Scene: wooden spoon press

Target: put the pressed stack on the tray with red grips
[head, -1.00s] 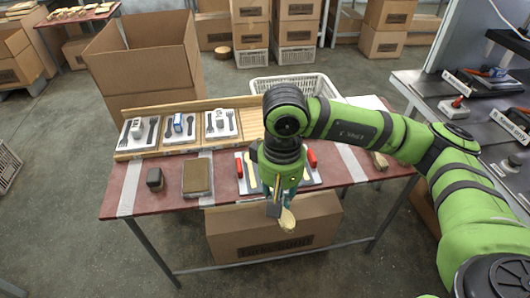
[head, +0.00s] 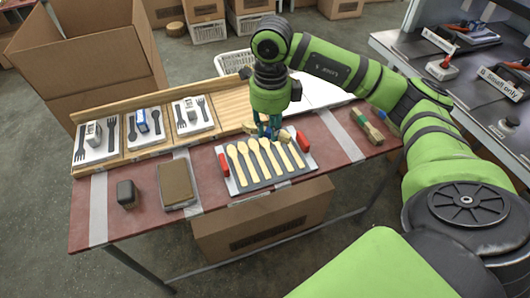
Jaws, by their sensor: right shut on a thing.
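The tray with red grips (head: 246,187) lies on the red table, with several pale wooden spoons (head: 261,160) side by side on it. Its red grips (head: 303,140) are at its left and right ends. My right gripper (head: 270,134) points down at the tray's back edge, shut on what looks like the pressed stack of spoons. Only small pale parts of the stack (head: 291,131) show beside the fingers; I cannot tell whether it touches the tray. My left gripper is out of view.
A banded bundle (head: 367,127) lies at the table's right. A brown-topped block (head: 176,183) and a small dark block (head: 127,194) lie left of the tray. A wooden rack (head: 232,101) with cutlery cards runs along the back. The front strip is clear.

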